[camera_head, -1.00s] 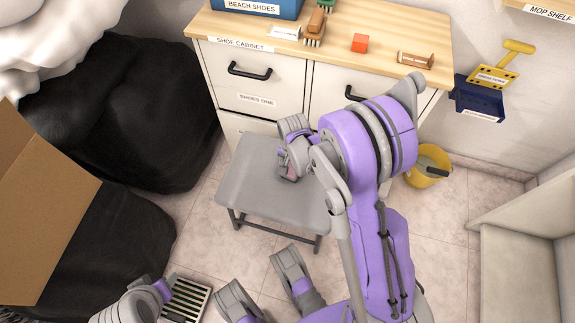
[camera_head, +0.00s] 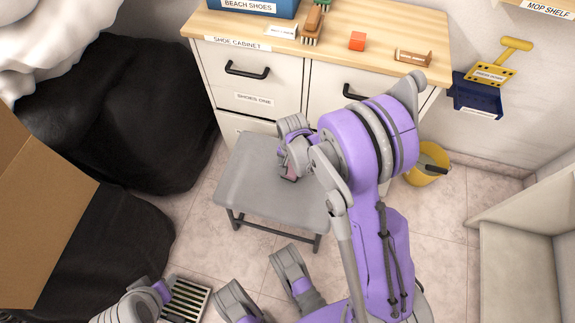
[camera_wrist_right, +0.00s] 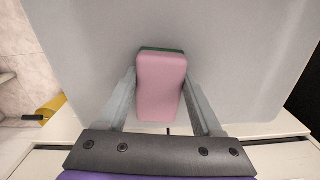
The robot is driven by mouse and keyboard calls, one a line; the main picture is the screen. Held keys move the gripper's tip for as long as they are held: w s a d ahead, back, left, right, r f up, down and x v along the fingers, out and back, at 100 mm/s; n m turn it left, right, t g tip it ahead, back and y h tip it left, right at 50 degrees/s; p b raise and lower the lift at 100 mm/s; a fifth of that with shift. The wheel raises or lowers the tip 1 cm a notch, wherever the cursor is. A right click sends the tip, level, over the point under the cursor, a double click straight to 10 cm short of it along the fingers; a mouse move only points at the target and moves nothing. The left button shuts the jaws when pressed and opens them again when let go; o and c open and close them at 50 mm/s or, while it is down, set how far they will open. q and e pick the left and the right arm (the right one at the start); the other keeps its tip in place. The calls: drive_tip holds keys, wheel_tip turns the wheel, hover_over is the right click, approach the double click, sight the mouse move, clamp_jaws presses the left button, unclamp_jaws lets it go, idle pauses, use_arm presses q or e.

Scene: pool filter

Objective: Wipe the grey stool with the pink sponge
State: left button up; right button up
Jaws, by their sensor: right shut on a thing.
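The grey stool (camera_head: 262,186) stands in front of the shoe cabinet, and its flat seat fills most of the right wrist view (camera_wrist_right: 230,50). The pink sponge (camera_wrist_right: 161,88) has a dark green layer along its far edge. My right gripper (camera_wrist_right: 161,95) is shut on it, with one finger on each side.
A yellow bucket (camera_head: 428,167) stands on the right. Black bags (camera_head: 120,120) and a cardboard box (camera_head: 40,215) fill the left. A slatted grate (camera_head: 187,300) lies in front.

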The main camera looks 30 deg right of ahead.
drive_tip(key=shift+w+a+f+b, duration=0.15)
drive_tip(key=shift+w+a, duration=0.2)
drive_tip(key=shift+w, duration=0.2)
drive_tip(key=shift+w+a+b, duration=0.15)
drive_tip(key=shift+w+a, duration=0.15)
drive_tip(key=shift+w, duration=0.2)
idle(0.4)
drive_tip(key=shift+r+p, duration=0.65)
drive_tip(key=shift+r, duration=0.3)
